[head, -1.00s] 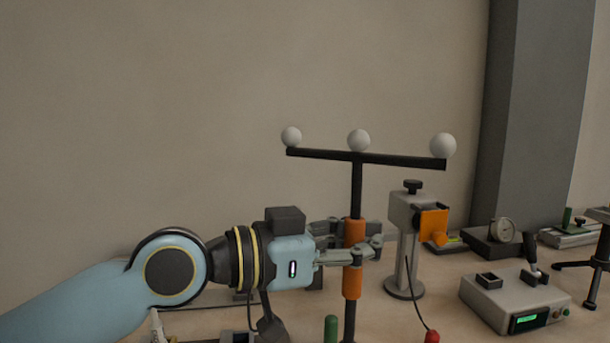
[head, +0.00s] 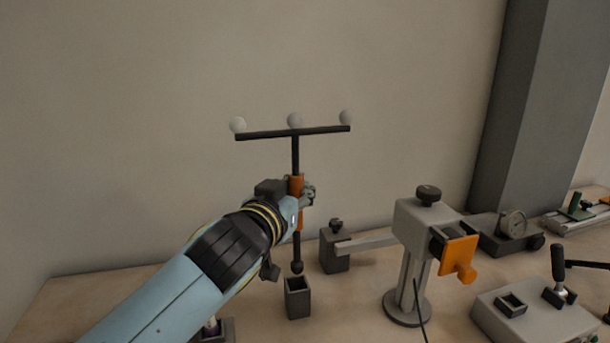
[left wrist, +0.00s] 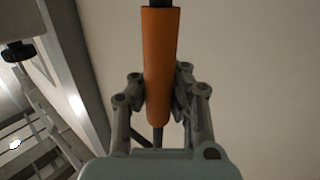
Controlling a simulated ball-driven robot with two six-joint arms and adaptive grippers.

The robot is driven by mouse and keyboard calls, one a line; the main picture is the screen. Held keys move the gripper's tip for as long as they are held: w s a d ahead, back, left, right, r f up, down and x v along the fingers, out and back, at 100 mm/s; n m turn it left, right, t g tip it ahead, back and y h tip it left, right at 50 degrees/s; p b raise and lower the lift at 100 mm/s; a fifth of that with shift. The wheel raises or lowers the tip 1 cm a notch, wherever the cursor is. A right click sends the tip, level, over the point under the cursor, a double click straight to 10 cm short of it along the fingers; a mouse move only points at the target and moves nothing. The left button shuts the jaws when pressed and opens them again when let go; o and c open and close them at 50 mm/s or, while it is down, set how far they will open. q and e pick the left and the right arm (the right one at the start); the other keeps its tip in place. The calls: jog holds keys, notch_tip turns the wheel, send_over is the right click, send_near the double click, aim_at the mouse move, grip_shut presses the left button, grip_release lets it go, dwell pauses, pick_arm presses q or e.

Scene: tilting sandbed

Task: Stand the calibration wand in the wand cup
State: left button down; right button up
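The calibration wand is a black T with white balls along its crossbar (head: 270,134) and an orange grip (head: 296,184). It stands upright in the air. My left gripper (head: 305,193) is shut on the orange grip, which also shows between the fingers in the left wrist view (left wrist: 160,75). The wand cup (head: 297,305) is a dark, square, open-topped holder on the table. The wand's lower tip (head: 297,267) appears just above the cup's opening; whether it is exactly over it in depth I cannot tell. My right gripper is out of view.
A dark block with a knob (head: 335,250) stands just behind and right of the cup. A grey post stand (head: 408,308) with an orange clamp is further right. A grey box (head: 535,318) and a dial gauge (head: 513,224) lie at the right.

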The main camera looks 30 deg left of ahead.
aim_at(294, 241)
pick_arm(q)
jog(key=shift+s+f+b, duration=0.1)
jog(key=shift+f+b, duration=0.15)
jog(key=shift+b, duration=0.05)
jog(key=shift+f+b, duration=3.95)
jog(key=shift+f, duration=0.45)
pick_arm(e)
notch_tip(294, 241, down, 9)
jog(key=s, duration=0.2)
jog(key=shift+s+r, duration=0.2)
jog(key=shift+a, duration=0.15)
pick_arm(q)
jog(key=c, duration=2)
grip_release()
jog(key=shift+c, duration=0.2)
